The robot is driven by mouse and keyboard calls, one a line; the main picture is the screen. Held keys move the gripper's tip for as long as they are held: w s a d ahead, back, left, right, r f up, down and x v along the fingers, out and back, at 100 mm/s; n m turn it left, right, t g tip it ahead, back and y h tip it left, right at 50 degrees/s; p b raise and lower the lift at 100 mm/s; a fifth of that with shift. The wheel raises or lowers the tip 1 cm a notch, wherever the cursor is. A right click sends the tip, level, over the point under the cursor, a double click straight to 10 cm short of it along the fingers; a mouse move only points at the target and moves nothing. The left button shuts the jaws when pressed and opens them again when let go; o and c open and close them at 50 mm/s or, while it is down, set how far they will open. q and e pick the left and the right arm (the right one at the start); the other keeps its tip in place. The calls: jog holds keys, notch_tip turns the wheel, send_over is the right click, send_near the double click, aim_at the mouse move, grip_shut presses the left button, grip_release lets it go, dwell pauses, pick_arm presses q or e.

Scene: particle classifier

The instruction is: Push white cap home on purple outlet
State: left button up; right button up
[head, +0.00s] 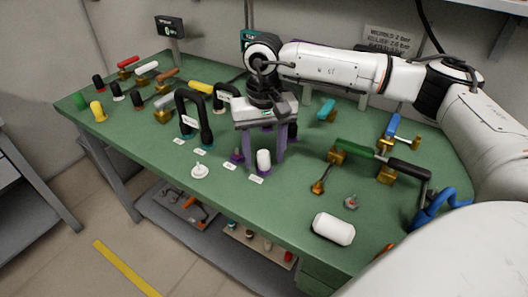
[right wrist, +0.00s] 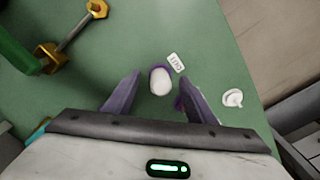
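The white cap (head: 264,158) stands upright on the green bench, below my right gripper (head: 262,150). In the right wrist view the cap (right wrist: 160,84) shows from above, with a purple rim of the outlet (right wrist: 158,67) around its far edge. I cannot tell how far down it sits. My right gripper's purple fingers are spread on both sides of the cap in the right wrist view (right wrist: 159,77), with green bench visible in the gaps. Another small purple fitting (head: 237,156) stands beside the left finger. My left gripper is not in view.
A white round piece (head: 200,171) lies left of the gripper. Black U-shaped pipes (head: 193,115) stand close behind it to the left. A green-handled brass valve (head: 360,150) stands to the right. A white cylinder (head: 334,229) lies near the front edge. Small labels dot the bench.

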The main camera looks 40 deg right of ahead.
aim_at(264, 152)
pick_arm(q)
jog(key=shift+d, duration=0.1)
pick_arm(e)
jog(key=shift+w+r, duration=0.1)
jog(key=shift+r, duration=0.55)
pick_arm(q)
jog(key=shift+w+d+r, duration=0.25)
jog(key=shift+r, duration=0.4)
pick_arm(e)
notch_tip(264, 152, up, 9)
jog(key=shift+r, duration=0.1)
